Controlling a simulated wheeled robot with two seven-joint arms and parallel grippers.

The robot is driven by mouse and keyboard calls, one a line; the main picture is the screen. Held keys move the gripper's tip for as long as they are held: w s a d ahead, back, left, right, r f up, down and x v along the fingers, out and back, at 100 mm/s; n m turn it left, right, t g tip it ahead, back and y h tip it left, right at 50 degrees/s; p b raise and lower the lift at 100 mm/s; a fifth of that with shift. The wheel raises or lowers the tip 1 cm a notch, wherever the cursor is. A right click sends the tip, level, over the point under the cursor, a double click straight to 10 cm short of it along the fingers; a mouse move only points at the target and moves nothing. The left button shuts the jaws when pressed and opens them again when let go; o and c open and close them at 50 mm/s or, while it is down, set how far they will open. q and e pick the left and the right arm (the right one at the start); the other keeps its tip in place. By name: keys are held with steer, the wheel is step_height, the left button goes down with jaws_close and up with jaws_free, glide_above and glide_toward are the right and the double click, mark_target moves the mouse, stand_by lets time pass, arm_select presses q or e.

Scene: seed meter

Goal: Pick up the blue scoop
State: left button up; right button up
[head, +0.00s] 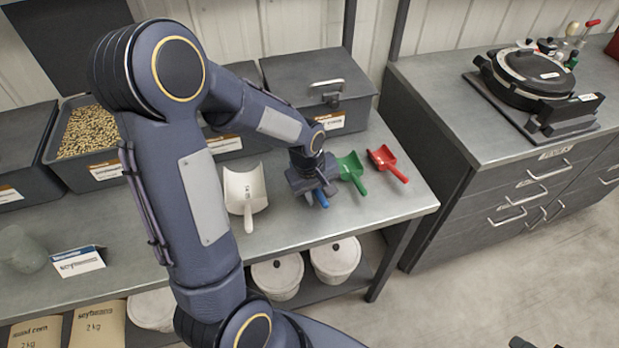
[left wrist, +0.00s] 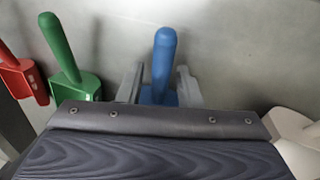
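The blue scoop (head: 317,198) lies on the metal bench, mostly hidden under my left gripper (head: 316,190) in the head view. In the left wrist view the blue scoop's handle (left wrist: 165,58) points away from the gripper. My left gripper's fingers (left wrist: 158,88) stand on either side of the scoop, with a gap seen beside the handle. The fingers look open around it. Whether the fingertips touch the scoop is hidden. My right gripper is not clearly in view; only a small dark part shows at the bottom right of the head view.
A green scoop (head: 351,172) and a red scoop (head: 387,161) lie right of the gripper. A white scoop (head: 245,193) lies left. Grey bins (head: 322,92) stand behind. A soybeans card (head: 78,262) stands front left.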

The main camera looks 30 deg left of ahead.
mark_target(318, 191)
arm_select(q)
jaws_close()
steer(key=shift+r, duration=0.15)
steer(key=shift+r, duration=0.25)
step_height(318, 191, up, 2)
steer(key=shift+r, duration=0.1)
steer(key=s+d+r, duration=0.1)
steer(key=s+r, duration=0.9)
steer(key=s, duration=0.4)
steer(key=shift+d+b, duration=0.35)
